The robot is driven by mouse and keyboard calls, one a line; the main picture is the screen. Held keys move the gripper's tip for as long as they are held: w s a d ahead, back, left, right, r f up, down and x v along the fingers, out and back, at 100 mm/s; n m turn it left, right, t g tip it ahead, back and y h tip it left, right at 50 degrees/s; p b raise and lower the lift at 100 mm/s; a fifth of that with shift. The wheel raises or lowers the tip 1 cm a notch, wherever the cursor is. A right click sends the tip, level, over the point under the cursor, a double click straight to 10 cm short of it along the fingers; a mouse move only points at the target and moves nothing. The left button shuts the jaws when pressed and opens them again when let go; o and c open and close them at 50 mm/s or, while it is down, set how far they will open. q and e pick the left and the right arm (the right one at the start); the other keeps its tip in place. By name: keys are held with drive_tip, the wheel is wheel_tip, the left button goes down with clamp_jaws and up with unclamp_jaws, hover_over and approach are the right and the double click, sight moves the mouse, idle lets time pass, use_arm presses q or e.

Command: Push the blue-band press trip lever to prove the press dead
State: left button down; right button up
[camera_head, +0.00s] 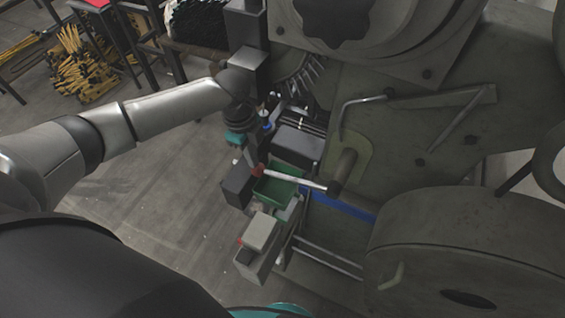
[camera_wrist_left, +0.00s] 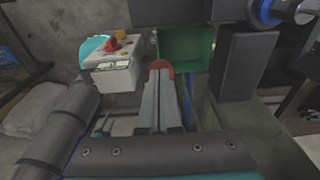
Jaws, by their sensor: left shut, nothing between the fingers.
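The trip lever is a pale rod (camera_head: 297,181) with a red knob (camera_head: 258,170), sticking out to the left from the press (camera_head: 345,160). A blue band (camera_head: 345,206) runs along the press below the lever's root. My left gripper (camera_head: 250,158) hangs down at the knob, partly hidden among dark parts in the head view. In the left wrist view its grey fingers (camera_wrist_left: 160,77) are together and empty, and the red knob (camera_wrist_left: 161,65) shows just beyond the tips. I cannot tell whether they touch. The fingers hide the rod there. My right gripper is not in view.
A large wheel (camera_head: 465,240) fills the lower right. The floor (camera_head: 150,200) to the left is clear.

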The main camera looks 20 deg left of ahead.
use_arm(q)
drive_tip(key=shift+s+f, duration=0.1)
drive_tip(key=shift+f, duration=0.45)
drive_tip(key=shift+r, duration=0.1)
drive_tip(key=a+r+p, duration=0.2)
drive_tip(key=r+p, duration=0.1)
drive_tip(key=a+r+p, duration=0.1)
drive_tip(key=r, duration=0.1)
drive_tip(key=shift+w, duration=0.2)
drive_tip(key=shift+d, duration=0.1)
idle(0.5)
